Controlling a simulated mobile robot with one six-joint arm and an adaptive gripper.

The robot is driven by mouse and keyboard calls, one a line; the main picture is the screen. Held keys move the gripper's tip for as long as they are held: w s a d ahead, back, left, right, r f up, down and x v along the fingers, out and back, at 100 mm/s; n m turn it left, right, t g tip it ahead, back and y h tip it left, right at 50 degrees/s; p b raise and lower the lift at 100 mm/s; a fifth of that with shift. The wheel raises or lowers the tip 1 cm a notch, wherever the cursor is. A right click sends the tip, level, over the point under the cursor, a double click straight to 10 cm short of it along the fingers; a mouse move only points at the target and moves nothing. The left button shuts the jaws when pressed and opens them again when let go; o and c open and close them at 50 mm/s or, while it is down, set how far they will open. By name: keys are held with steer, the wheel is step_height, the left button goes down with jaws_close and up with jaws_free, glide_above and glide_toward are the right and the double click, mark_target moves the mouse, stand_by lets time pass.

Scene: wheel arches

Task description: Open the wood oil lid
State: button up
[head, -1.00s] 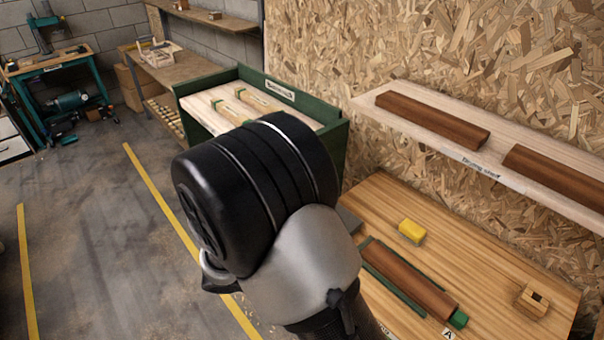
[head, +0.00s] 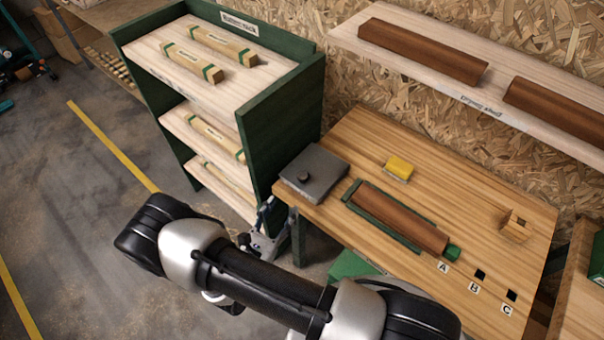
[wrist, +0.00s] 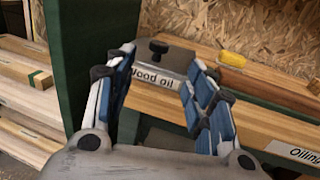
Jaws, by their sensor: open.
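The wood oil container is a grey box with a flat grey lid (head: 318,166) and a dark knob (head: 304,177), at the left end of the wooden bench. The lid lies flat on it. The wrist view shows the lid (wrist: 178,62), the knob (wrist: 158,46) and the front label "Wood oil" (wrist: 152,79). My gripper (wrist: 161,60) is open and empty, with the container beyond and between its blue-padded fingers. In the head view my gripper (head: 264,220) is left of the bench's front left corner, apart from the lid and partly hidden by my arm.
A green rack (head: 284,130) with several wrapped wood pieces stands just left of the container. On the bench (head: 440,200) are a yellow block (head: 399,168), a brown wood piece (head: 400,217) in a green holder and a small wooden block (head: 515,226). A drying shelf (head: 430,82) hangs above.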

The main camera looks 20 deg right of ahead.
mark_target(300, 180)
steer(key=b+x, duration=0.1)
steer(key=x, duration=1.2)
steer(key=shift+w+d, duration=0.25)
steer(key=shift+w, duration=0.05)
jaws_close()
